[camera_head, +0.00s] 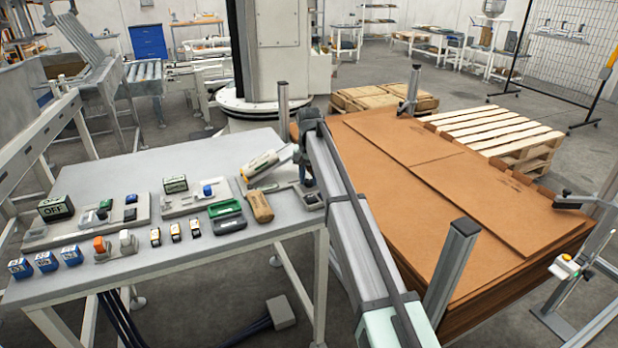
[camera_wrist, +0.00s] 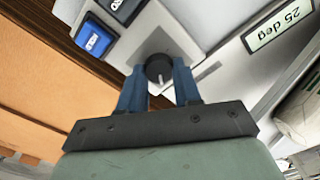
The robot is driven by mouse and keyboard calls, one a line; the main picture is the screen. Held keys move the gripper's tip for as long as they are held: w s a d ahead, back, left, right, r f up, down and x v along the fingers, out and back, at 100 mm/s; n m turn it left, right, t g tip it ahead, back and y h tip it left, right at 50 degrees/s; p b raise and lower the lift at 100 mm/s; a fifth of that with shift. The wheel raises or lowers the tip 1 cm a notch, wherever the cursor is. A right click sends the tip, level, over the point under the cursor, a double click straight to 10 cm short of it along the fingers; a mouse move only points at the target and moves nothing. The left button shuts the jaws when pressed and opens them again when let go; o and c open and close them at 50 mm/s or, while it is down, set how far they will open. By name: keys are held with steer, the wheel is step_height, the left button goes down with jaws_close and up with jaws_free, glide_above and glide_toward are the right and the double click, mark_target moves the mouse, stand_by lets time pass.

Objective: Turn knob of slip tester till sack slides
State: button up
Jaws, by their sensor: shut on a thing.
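The knob (camera_wrist: 158,66) of the slip tester is round and black with a pale pointer line, set on a light grey panel in the wrist view. My gripper (camera_wrist: 160,78) has its two blue fingers on either side of the knob and is shut on it. A display (camera_wrist: 278,25) beside it reads "25 deg", upside down in this view. In the head view, my gripper (camera_head: 307,183) is at the table's right end, hiding the knob. A pale sack with a green label (camera_head: 265,163) lies tilted just left of it, apparently on the tester's sloping plate (camera_head: 280,184).
A tan roll-like object (camera_head: 258,207) and a green tray (camera_head: 226,215) sit close left of the tester. Buttons and small blocks cover the table's (camera_head: 200,152) front left. Brown sheets on a stack (camera_head: 430,180) and a metal post (camera_head: 452,268) stand right of my arm.

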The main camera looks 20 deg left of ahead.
mark_target(309, 180)
steer(key=o, duration=1.1)
steer(key=shift+c, duration=0.2)
step_height(309, 180, up, 14)
steer(key=shift+f, duration=0.1)
